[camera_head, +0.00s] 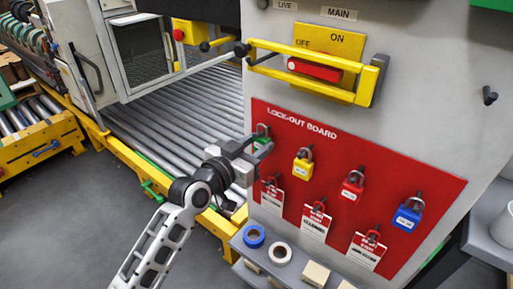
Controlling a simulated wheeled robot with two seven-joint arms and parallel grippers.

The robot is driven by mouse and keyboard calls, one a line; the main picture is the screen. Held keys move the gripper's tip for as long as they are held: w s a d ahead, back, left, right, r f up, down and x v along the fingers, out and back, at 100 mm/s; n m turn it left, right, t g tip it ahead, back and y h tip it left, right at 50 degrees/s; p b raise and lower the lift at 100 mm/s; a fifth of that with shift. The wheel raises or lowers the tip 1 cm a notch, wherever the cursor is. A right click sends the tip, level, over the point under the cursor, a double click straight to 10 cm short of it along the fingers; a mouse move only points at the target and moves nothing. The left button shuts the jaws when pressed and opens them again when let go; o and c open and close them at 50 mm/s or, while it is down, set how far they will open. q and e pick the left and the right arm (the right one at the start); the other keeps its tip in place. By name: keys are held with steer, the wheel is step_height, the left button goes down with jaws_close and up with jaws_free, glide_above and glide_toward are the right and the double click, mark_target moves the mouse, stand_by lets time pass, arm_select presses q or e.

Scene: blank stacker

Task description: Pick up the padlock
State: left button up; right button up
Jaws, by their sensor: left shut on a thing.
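The red lock-out board (330,180) is fixed to the grey cabinet face and carries several padlocks on hooks. A green padlock (262,130) is at its upper left edge, partly hidden by my left gripper (257,150). My left gripper reaches in from the lower left and is shut on the green padlock, still at the board. A yellow padlock (302,168), a red padlock (351,188) and a blue padlock (407,216) hang to its right. My right gripper is out of view.
Several red-and-white tags (317,222) hang below the padlocks. A yellow-framed switch (320,67) is above the board. A shelf below holds a blue tape roll (254,236) and a white roll (280,253). A roller conveyor (180,110) lies behind my left arm.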

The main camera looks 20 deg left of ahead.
arm_select(q)
steer(key=v, duration=1.8)
steer(key=shift+f+b, duration=0.3)
steer(key=shift+b, duration=0.1)
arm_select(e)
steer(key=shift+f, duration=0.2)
